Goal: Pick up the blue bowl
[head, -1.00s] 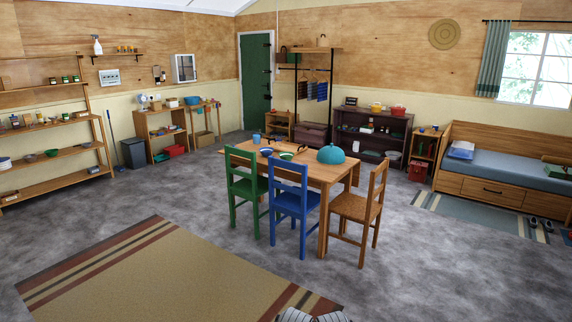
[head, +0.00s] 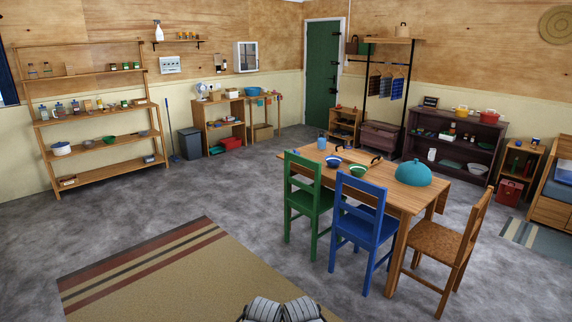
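A small blue bowl (head: 333,161) stands on the wooden table (head: 409,201), near its left part, behind the green and blue chairs. A green bowl (head: 357,171) stands just to its right. A blue mug (head: 322,142) is behind it to the left. A large teal dome-shaped thing (head: 413,172) sits on the right half of the table. Neither of my grippers can be made out; only grey parts of my own body show at the bottom edge.
A green chair (head: 306,196), a blue chair (head: 361,222) and a wooden chair (head: 452,246) stand around the table's near and right sides. A striped rug (head: 170,285) lies in front. Grey floor left of the table is clear. Shelves (head: 100,120) line the left wall.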

